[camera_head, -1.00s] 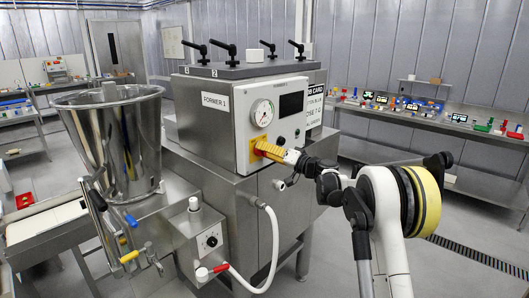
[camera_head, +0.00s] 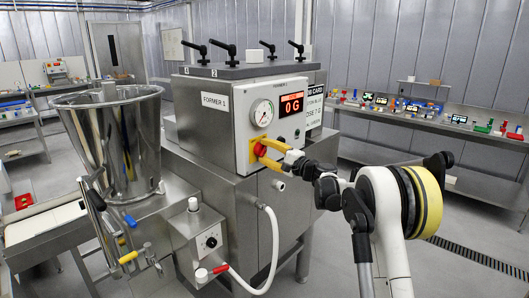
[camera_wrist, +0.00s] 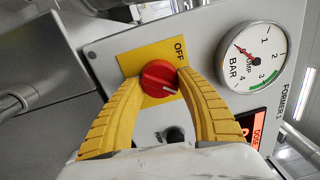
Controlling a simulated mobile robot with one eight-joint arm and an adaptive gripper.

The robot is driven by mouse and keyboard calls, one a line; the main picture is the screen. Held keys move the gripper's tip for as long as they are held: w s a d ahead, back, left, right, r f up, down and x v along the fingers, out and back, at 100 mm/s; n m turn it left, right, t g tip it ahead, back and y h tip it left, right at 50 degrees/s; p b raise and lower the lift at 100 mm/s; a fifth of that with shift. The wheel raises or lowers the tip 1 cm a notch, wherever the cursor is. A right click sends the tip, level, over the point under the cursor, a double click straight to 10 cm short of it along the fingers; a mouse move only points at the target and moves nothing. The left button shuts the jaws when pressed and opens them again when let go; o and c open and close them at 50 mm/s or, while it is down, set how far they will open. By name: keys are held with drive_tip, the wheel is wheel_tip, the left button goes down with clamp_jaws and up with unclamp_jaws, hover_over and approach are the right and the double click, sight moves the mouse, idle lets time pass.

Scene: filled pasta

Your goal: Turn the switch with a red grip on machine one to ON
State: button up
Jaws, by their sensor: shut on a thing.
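The switch is a round red grip (camera_wrist: 160,77) on a yellow plate (camera_wrist: 130,62) on the panel of the machine marked FORMER 1 (camera_head: 215,101). My gripper (camera_wrist: 160,80) has its two yellow fingers on either side of the red grip, shut on it. In the head view the red grip (camera_head: 260,149) shows between the fingertips. In the wrist view OFF is printed on the plate beside the grip, and the grip's white mark points to the right, away from that word. An ON label is hidden. The display (camera_head: 292,104) is lit red and reads 0 G.
A pressure gauge (camera_head: 262,112) sits just above the switch, and a small black knob (camera_wrist: 173,134) is nearby on the panel. A steel hopper (camera_head: 115,145) stands at left. A white hose (camera_head: 272,250) hangs below the machine. Benches with small items line the room.

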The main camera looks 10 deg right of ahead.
drive_tip(key=shift+m, duration=0.6)
drive_tip(key=o, duration=1.2)
drive_tip(key=v, duration=1.2)
